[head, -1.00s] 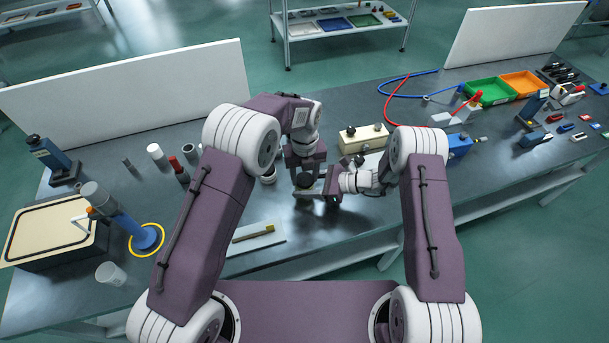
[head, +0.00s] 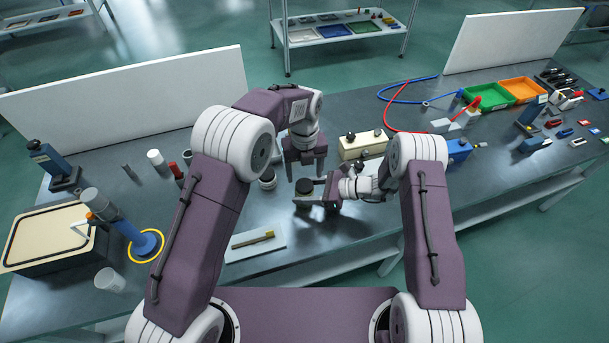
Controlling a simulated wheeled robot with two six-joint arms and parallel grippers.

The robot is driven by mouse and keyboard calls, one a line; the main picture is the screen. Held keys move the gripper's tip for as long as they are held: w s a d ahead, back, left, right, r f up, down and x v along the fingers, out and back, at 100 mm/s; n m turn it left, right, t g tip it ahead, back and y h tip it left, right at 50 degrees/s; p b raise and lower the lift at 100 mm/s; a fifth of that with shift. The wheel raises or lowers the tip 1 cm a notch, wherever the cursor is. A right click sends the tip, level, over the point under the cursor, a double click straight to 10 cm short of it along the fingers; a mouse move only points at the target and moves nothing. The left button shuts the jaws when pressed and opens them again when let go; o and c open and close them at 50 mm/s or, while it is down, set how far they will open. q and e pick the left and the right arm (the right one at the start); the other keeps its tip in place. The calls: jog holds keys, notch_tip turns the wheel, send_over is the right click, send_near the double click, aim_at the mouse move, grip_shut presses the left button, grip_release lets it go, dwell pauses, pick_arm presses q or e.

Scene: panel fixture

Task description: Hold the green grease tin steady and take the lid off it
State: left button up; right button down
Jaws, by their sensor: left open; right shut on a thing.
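A small dark round tin (head: 304,187) stands upright on the bench near its middle; its green colour is hard to make out at this size. My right gripper (head: 308,194) reaches in from the right, low over the bench, and is shut on the tin's sides. The tin's top looks dark and round; I cannot tell the lid from the body. My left gripper (head: 305,172) points down just behind and above the tin, open and empty, with a gap to it. The tin's lower side is partly hidden by the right gripper's fingers.
A cream box (head: 362,146) with knobs is behind right. A white tray with a brush (head: 255,241) lies front left. The bench just left of the tin is clear.

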aim_at(304, 185)
pick_arm(q)
notch_tip(304, 185, up, 3)
jog(key=m, duration=0.3)
jog(key=shift+r, duration=0.2)
notch_tip(304, 185, down, 8)
jog(key=shift+f, duration=0.1)
